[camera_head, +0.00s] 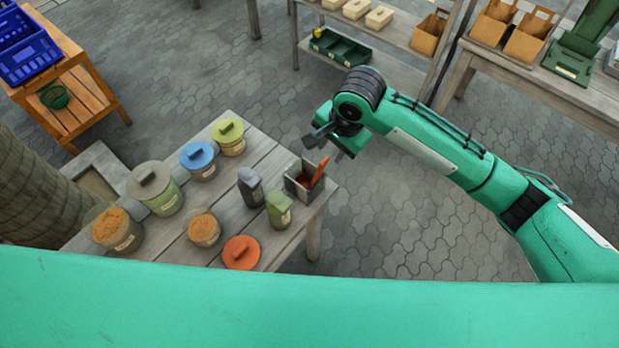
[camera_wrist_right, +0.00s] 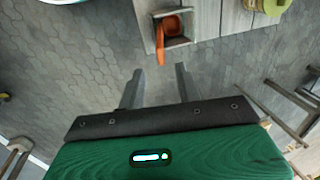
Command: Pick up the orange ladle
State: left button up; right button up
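The orange ladle (camera_head: 318,172) stands tilted in a small grey square box (camera_head: 293,186) at the right corner of the wooden table. In the right wrist view the ladle (camera_wrist_right: 160,42) leans over the box's edge, with its bowl inside the box (camera_wrist_right: 184,40). My right gripper (camera_head: 318,137) is above and beyond the box in the head view, apart from the ladle. In the right wrist view its two fingers (camera_wrist_right: 158,80) are spread with nothing between them. My left gripper is not in view.
Several lidded jars crowd the wooden table (camera_head: 262,153). A dark grey container (camera_head: 250,187) and a green one (camera_head: 279,210) stand close left of the box. An orange lid (camera_head: 241,252) lies near the front. Paved floor is free right of the table.

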send_over(320, 174)
jog(key=d, duration=0.1)
jog(key=f, duration=0.5)
jog(key=shift+s+d+p, duration=0.2)
jog(key=shift+p, duration=0.15)
jog(key=p+x, duration=0.2)
jog(key=x, duration=0.2)
jog(key=shift+s+a+f, duration=0.1)
jog(key=shift+a+f, duration=0.05)
jog(key=shift+f, duration=0.25)
jog(key=shift+a+f, duration=0.1)
jog(key=shift+f, duration=0.25)
jog(key=shift+c, duration=0.4)
grip_shut()
